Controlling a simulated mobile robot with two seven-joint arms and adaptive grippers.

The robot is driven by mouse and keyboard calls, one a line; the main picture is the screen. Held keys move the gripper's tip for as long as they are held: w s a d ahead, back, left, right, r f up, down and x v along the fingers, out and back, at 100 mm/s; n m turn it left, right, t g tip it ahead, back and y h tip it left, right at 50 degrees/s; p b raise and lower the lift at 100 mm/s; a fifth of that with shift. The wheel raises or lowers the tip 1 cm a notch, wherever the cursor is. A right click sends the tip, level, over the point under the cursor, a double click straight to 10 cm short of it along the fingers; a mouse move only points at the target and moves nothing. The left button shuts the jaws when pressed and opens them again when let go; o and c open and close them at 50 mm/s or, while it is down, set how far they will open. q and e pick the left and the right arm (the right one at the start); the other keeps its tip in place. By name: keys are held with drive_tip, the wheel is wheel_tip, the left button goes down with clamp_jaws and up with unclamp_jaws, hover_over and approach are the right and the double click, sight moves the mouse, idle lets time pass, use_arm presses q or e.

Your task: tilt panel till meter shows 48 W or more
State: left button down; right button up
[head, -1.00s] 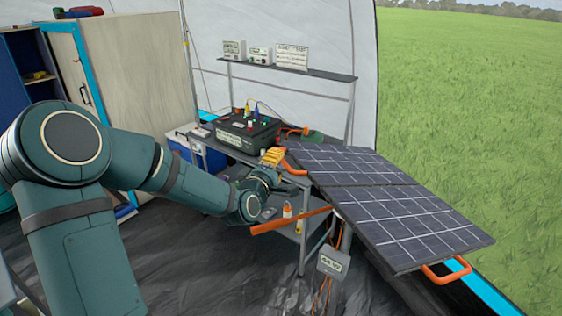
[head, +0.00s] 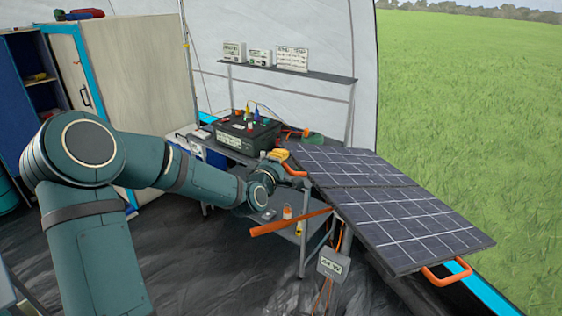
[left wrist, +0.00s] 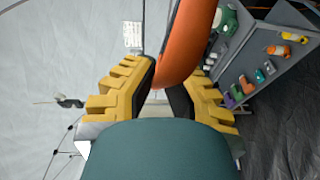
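My left gripper (head: 281,156) is at the left handle. In the left wrist view its yellow fingers (left wrist: 160,82) are apart, with the orange handle (left wrist: 183,45) between and ahead of their tips; firm contact cannot be told. A small grey box (head: 333,265) with a light label or display hangs below the panel; its text is too small to read. My right gripper is not in view.
A black box with coloured plugs (head: 247,134) stands on the grey bench behind my left gripper. An orange bar (head: 290,222) sticks out below the panel. Orange cables (head: 325,293) hang under the grey box. A shelf (head: 290,70) holds small devices.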

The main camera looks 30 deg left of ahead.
use_arm(q)
drive_tip(key=shift+w+d+r+p, duration=0.1)
drive_tip(key=shift+r+p, duration=0.3)
drive_tip(key=shift+r, duration=0.1)
drive_tip(key=w+d+r+m+g+p, duration=0.1)
drive_tip(key=r+p, duration=0.1)
drive_tip(key=w+d+r+g+p, duration=0.1)
drive_tip(key=r+p, duration=0.2)
drive_tip(key=w+r+m+p, duration=0.1)
drive_tip(key=w+r+p, duration=0.1)
drive_tip(key=p, duration=0.1)
drive_tip(key=shift+d+r+m+g, duration=0.25)
drive_tip(key=shift+d+m+g, duration=0.05)
drive_tip(key=shift+d+g, duration=0.1)
drive_tip(key=shift+w+d+r+p, duration=0.55)
drive_tip(key=shift+w+r+p, duration=0.15)
drive_tip(key=shift+w+p, duration=0.05)
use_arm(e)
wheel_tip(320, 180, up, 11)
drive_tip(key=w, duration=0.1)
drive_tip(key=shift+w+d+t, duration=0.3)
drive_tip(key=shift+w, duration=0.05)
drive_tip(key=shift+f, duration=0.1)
use_arm(q)
drive_tip(key=c, duration=1)
unclamp_jaws()
drive_tip(key=shift+w, duration=0.15)
